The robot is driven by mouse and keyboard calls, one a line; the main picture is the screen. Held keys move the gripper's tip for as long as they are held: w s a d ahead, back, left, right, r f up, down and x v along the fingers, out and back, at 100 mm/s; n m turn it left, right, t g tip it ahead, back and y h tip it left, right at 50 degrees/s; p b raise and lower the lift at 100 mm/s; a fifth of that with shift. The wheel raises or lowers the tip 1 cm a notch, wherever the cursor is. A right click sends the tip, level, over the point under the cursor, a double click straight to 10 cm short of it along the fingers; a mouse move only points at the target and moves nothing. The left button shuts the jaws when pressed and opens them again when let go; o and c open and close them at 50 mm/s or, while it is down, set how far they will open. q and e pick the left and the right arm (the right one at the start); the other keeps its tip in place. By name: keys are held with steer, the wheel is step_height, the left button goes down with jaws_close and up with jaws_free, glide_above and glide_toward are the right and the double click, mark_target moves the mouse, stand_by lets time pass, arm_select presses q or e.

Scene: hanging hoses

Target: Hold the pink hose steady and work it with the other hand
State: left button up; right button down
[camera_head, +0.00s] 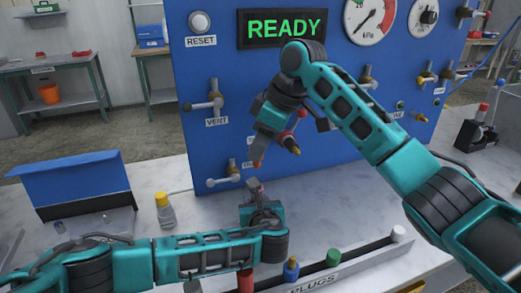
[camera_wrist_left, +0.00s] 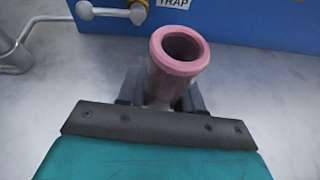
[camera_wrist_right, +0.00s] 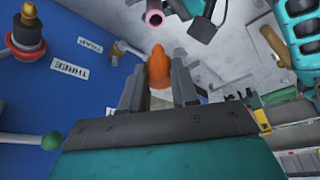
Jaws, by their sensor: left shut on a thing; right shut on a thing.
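The pink hose (camera_wrist_left: 172,85) stands with its open end facing up between the fingers of my left gripper (camera_wrist_left: 160,95). In the head view the left gripper (camera_head: 260,207) is low over the white bench, with the pink end (camera_head: 252,184) just above it. My right gripper (camera_wrist_right: 158,85) is shut on an orange tapered piece (camera_wrist_right: 158,68). In the head view the right gripper (camera_head: 262,145) hangs above the left one, and the orange tip (camera_head: 257,163) points down toward the hose mouth. A gap separates them. The pink ring also shows beyond the orange piece in the right wrist view (camera_wrist_right: 155,18).
A blue panel (camera_head: 225,75) with valves, gauges and a READY display (camera_head: 282,28) stands close behind. A PLUGS rack (camera_head: 345,265) with several coloured plugs lies in front. A yellow-capped bottle (camera_head: 164,212) and an open blue box (camera_head: 70,185) are at left.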

arm_select(q)
steer(key=o, duration=1.1)
steer(key=shift+o, duration=0.2)
steer(key=shift+s, duration=0.1)
